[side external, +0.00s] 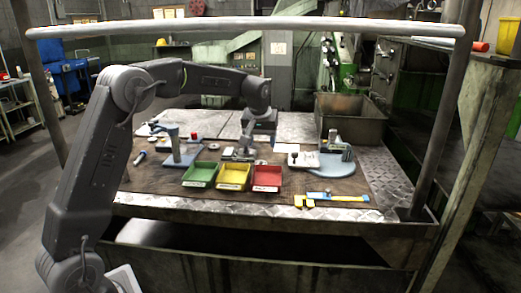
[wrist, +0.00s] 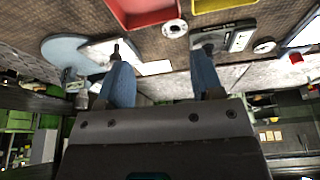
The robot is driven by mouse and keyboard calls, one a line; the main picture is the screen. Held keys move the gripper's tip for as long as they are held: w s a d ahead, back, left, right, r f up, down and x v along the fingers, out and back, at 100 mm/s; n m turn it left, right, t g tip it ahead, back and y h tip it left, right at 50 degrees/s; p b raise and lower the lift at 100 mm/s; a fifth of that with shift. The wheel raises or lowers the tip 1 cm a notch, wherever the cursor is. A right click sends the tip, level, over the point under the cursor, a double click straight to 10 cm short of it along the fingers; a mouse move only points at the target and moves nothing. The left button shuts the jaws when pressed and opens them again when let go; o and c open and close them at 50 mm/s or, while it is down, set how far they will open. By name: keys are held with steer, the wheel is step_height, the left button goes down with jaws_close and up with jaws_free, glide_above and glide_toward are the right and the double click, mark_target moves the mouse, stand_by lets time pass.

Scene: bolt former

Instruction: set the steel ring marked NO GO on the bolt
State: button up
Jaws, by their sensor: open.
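My gripper (side external: 247,138) is above the middle of the bench, behind the trays. In the wrist view my gripper (wrist: 162,72) shows two blue-padded fingers wide apart, with nothing between them. A flat steel ring (wrist: 174,28) lies on the mat near the red and yellow trays; it also shows in the side view (side external: 262,162). A second ring (wrist: 264,46) lies farther right in the wrist view and shows in the side view (side external: 213,146). No marking is readable, so I cannot tell which is NO GO. I cannot make out the bolt clearly.
Green (side external: 200,175), yellow (side external: 233,177) and red (side external: 267,179) trays stand at the front. A blue-based stand (side external: 181,157) is left. A pale blue round base (side external: 338,167) and white plate (side external: 302,159) are right. A labelled grey plate (wrist: 238,40) lies beneath my right finger.

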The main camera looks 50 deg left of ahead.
steer(key=n, duration=0.2)
glide_above(261, 161)
steer(key=s+d, duration=0.2)
steer(key=shift+g, duration=0.4)
steer(key=x, duration=0.4)
steer(key=d+x, duration=0.1)
steer(key=x, duration=0.1)
steer(key=shift+s+a+f, duration=0.1)
steer(key=shift+s+f, duration=0.2)
steer(key=shift+f, duration=2.4)
steer(key=c, duration=0.7)
steer(key=shift+r, duration=0.1)
steer(key=shift+c, duration=0.5)
steer(key=shift+r, duration=2)
